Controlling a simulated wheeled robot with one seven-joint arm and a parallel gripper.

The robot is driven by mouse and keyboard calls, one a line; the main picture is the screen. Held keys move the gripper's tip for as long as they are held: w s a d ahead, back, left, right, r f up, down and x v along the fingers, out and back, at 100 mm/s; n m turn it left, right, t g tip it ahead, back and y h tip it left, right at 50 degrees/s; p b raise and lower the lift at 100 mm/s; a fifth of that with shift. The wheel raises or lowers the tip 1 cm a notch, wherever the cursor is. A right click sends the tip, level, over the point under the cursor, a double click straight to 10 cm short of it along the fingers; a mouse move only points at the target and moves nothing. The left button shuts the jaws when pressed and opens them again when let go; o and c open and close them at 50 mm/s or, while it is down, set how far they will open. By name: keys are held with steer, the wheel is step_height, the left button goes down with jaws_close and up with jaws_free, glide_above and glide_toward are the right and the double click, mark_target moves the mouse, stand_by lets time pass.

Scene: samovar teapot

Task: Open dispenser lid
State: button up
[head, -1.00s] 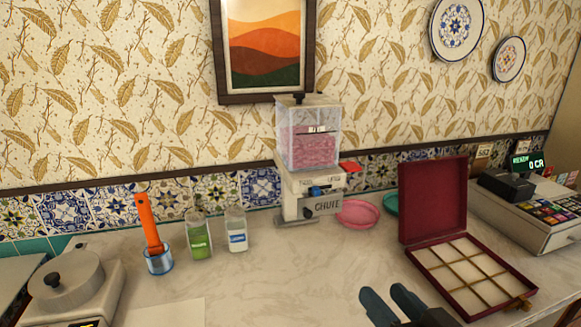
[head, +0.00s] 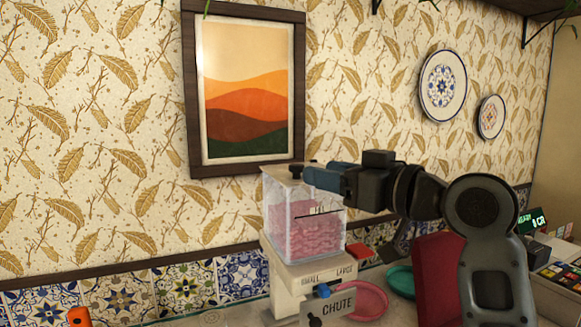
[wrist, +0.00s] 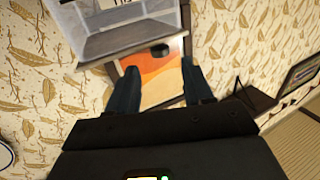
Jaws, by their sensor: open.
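The dispenser (head: 310,228) stands on the counter against the wall in the head view. It has a clear hopper with pink contents, a chute plate and a blue button or slider. Its lid (head: 276,172) lies flat on top of the hopper, with a small dark knob (head: 295,172). My gripper (head: 308,176) is at lid height, its blue fingers close to the right side of the knob. In the wrist view the fingers (wrist: 160,73) are apart with nothing between them. The dark knob (wrist: 160,50) shows just beyond the fingertips, and the hopper (wrist: 120,17) is at the top.
A pink dish (head: 366,300) and a teal dish (head: 401,281) are right of the dispenser. The raised maroon box lid (head: 436,280) is partly behind my arm. A framed picture (head: 247,90) hangs behind, and a register (head: 560,290) stands at the far right.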

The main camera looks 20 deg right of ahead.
mark_target(297, 167)
steer(key=p+x, duration=0.1)
steer(key=x, duration=0.6)
steer(key=shift+w+p, duration=0.3)
steer(key=shift+p, duration=0.1)
jaws_close()
